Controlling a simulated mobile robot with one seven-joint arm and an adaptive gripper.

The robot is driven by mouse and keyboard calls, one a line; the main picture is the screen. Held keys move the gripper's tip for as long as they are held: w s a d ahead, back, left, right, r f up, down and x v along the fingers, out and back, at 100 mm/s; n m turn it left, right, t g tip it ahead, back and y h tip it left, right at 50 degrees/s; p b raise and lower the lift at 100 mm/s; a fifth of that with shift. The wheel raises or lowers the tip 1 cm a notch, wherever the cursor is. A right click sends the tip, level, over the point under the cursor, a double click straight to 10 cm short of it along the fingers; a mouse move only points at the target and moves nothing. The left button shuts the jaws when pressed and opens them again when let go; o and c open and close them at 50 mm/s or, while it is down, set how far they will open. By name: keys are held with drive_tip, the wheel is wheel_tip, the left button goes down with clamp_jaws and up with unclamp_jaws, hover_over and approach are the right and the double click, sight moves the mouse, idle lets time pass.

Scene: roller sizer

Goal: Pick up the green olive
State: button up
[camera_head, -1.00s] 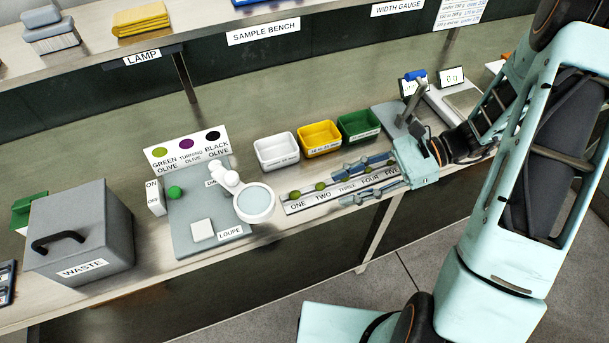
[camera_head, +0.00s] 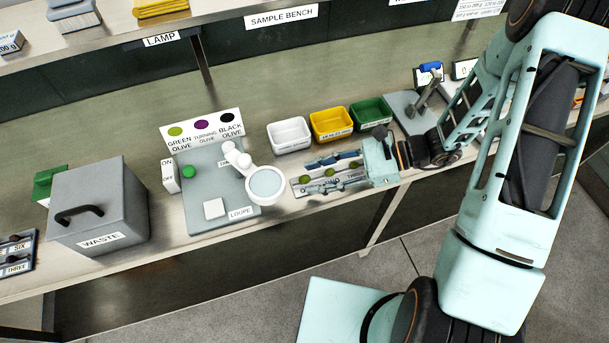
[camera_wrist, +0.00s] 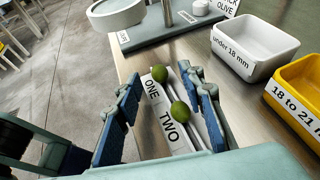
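Two green olives show in the wrist view: one (camera_wrist: 160,73) by label ONE, the other (camera_wrist: 180,110) by label TWO. They rest along a narrow labelled strip (camera_wrist: 153,90) with thin rails on the bench. The strip also shows in the head view, partly hidden by my gripper. My gripper (camera_wrist: 165,85) is open, with one blue-padded finger on each side of the strip. The olives lie between the fingers with clear gaps, and I see no contact. In the head view my gripper (camera_head: 312,177) reaches left, low over the strip.
White (camera_head: 289,135), yellow (camera_head: 331,124) and green (camera_head: 371,112) trays stand behind the strip. A loupe (camera_head: 266,184) on a grey base (camera_head: 212,180) stands just left of it. A grey waste bin (camera_head: 100,210) stands farther left. The bench's front edge is close.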

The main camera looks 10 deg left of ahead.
drive_tip(key=shift+s+a+f, duration=0.1)
drive_tip(key=shift+a, duration=0.05)
drive_tip(key=c, duration=0.8)
